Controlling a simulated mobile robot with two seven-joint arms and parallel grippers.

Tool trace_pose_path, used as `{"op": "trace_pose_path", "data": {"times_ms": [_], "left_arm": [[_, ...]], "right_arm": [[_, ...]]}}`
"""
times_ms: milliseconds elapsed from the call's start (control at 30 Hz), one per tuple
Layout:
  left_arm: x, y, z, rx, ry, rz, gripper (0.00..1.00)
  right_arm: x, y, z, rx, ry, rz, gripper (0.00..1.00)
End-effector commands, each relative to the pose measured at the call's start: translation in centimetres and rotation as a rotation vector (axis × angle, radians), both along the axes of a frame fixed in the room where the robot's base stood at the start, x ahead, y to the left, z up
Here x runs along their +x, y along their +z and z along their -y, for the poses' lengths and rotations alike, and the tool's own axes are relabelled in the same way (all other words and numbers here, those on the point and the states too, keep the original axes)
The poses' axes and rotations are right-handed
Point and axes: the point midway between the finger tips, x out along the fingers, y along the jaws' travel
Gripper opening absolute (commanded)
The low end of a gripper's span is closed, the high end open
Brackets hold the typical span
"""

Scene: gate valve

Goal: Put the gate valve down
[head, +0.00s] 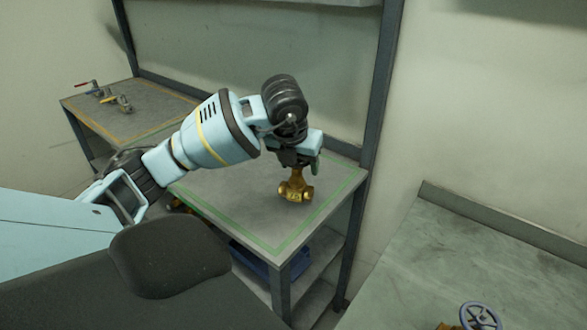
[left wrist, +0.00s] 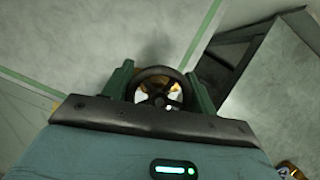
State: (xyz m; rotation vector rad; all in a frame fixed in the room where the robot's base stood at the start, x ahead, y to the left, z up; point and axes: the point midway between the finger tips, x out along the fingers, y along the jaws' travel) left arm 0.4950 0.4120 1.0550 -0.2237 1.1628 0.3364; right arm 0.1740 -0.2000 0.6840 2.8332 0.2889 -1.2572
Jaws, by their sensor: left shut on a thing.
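The gate valve (head: 295,187) is a brass body hanging upright below my left gripper (head: 299,160), over the grey table with a green outline (head: 235,205). My left gripper is shut on the valve's handwheel. In the left wrist view the dark round handwheel (left wrist: 157,88) sits between the two green fingers of my left gripper (left wrist: 160,88), with a bit of brass behind it. I cannot tell whether the valve's underside touches the table top. My right gripper is not in view.
Two small valves (head: 110,97) with red and yellow handles lie on the orange-outlined table (head: 140,120) at the back left. A blue-grey handwheel (head: 480,316) shows on the right bench (head: 470,250). A dark upright post (head: 372,130) stands behind the green-outlined table's right corner. A blue bin (head: 255,262) is on its lower shelf.

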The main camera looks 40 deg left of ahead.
Motion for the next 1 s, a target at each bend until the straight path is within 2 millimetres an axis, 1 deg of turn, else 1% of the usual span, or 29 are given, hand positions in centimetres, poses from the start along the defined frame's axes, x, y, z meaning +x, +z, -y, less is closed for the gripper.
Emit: {"op": "trace_pose_path", "data": {"times_ms": [33,100,333,433,600,700,1000], "left_arm": [[0.3,0.2,-0.6,0.000,0.002,0.004,0.00],[0.6,0.1,-1.1,0.000,0.001,0.003,0.00],[0.8,0.0,-1.5,0.000,0.001,0.003,0.00],[1.1,0.0,-2.4,0.000,0.002,0.004,0.00],[1.0,-2.5,-2.2,0.000,0.000,0.003,0.00],[1.0,-3.3,-2.2,0.001,0.000,0.004,0.00],[1.1,-3.6,-2.2,0.000,-0.001,0.005,0.00]], "right_arm": [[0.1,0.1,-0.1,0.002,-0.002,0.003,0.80],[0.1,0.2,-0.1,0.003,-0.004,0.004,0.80],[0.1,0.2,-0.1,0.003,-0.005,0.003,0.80],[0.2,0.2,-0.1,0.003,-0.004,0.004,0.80],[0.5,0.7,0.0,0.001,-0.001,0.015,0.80],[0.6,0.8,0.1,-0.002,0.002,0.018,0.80],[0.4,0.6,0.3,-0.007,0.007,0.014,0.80]]}}
